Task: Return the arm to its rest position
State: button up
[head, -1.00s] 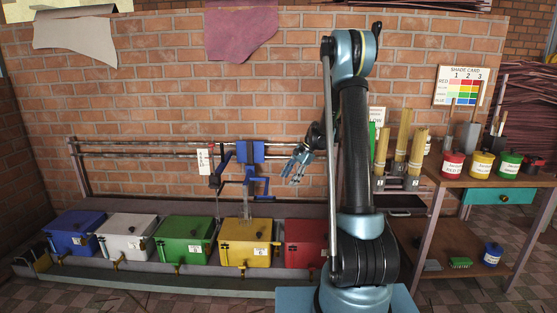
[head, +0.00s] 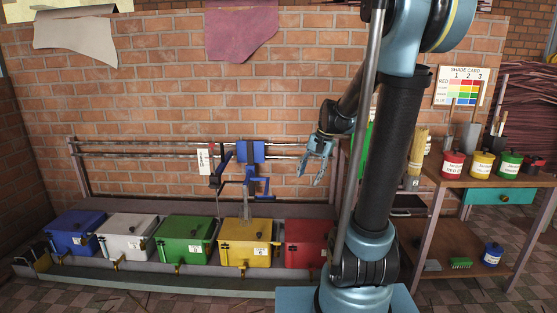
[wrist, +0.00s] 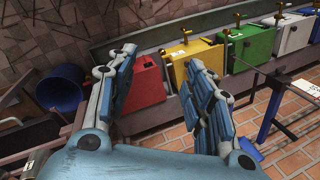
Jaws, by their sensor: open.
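My gripper (head: 316,172) is open and empty in the head view. It hangs in the air in front of the brick wall, to the right of the blue frame on the rails and above the red box. In the wrist view my gripper (wrist: 165,85) shows two spread blue and grey fingers with nothing between them. The red box (wrist: 147,84) shows behind the gap, apart from the fingers. My arm stands at the right of the head view and hides part of the red box and of the bench behind it.
A row of lidded boxes stands on the low trough: blue (head: 75,233), white (head: 127,236), green (head: 185,240), yellow (head: 245,242) and red (head: 304,243). The blue frame (head: 250,152) hangs on rails above. A wooden bench (head: 470,180) with paint tins stands at right.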

jog(key=s+d+f+n+h, duration=0.1)
jog(key=s+d+f+n, duration=0.2)
jog(key=s, duration=0.9)
jog(key=s+d+f+n+t+h, duration=0.1)
jog(key=s+d+f, duration=0.3)
jog(key=s, duration=0.7)
jog(key=shift+s+f+n+h, duration=0.35)
jog(key=shift+n+h, duration=0.15)
jog(key=shift+n, duration=0.4)
jog(key=shift+d, duration=0.1)
